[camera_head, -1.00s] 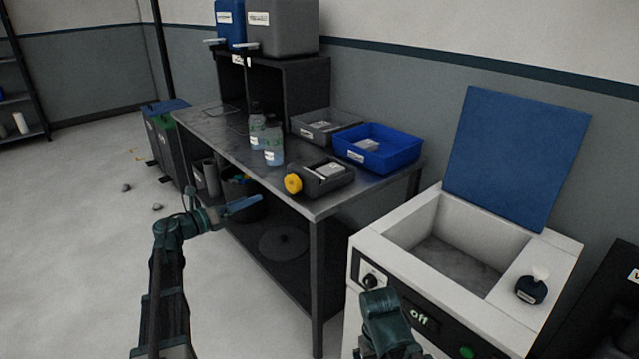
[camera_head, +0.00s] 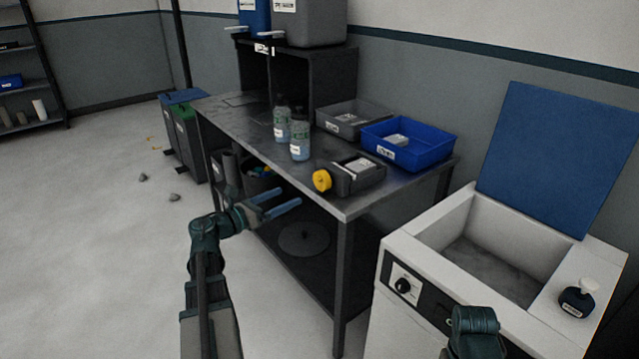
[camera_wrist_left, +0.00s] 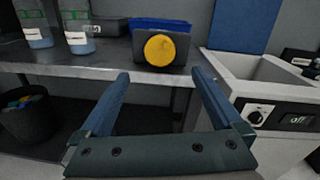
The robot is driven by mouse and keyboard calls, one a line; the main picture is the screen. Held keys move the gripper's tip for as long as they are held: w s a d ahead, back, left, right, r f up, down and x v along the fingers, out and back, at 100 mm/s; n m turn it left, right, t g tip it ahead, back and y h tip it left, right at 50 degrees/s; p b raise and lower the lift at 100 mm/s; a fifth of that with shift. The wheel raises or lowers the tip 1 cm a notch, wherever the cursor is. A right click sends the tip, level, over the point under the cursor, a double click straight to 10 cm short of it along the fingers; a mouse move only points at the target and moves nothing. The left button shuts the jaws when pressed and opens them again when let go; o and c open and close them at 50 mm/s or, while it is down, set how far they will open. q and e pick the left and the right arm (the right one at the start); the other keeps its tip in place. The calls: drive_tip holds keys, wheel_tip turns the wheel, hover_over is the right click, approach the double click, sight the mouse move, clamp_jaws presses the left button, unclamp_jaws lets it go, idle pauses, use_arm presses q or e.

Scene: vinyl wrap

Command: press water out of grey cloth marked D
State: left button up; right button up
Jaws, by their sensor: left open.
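I cannot make out a cloth marked D; no letter is readable. A small grey piece (camera_head: 398,140) with a pale top lies in the blue tray (camera_head: 432,162) on the table. A dark device with a yellow knob (camera_head: 322,180) and a pale patch on top stands at the table's front edge. The knob also shows in the left wrist view (camera_wrist_left: 160,50). My left gripper (camera_head: 290,200) is open and empty, in front of the table and below its top. My right gripper is out of view; only part of that arm shows at the bottom right.
The metal table (camera_head: 228,110) also holds two bottles (camera_head: 299,140) and a grey tray (camera_head: 340,120). A white machine (camera_head: 400,256) with its blue lid (camera_head: 555,160) raised stands at right, with a dark bottle (camera_head: 578,300) on it. A bin (camera_wrist_left: 35,125) stands under the table. The left floor is mostly clear.

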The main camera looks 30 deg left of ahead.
sight(315, 183)
use_arm(q)
drive_tip(key=x, duration=1.2)
drive_tip(key=c, duration=1.2)
drive_tip(key=shift+c, duration=0.2)
drive_tip(key=shift+n, duration=0.4)
drive_tip(key=shift+n+p, duration=0.3)
drive_tip(key=shift+n, duration=2.3)
drive_tip(key=o, duration=1.2)
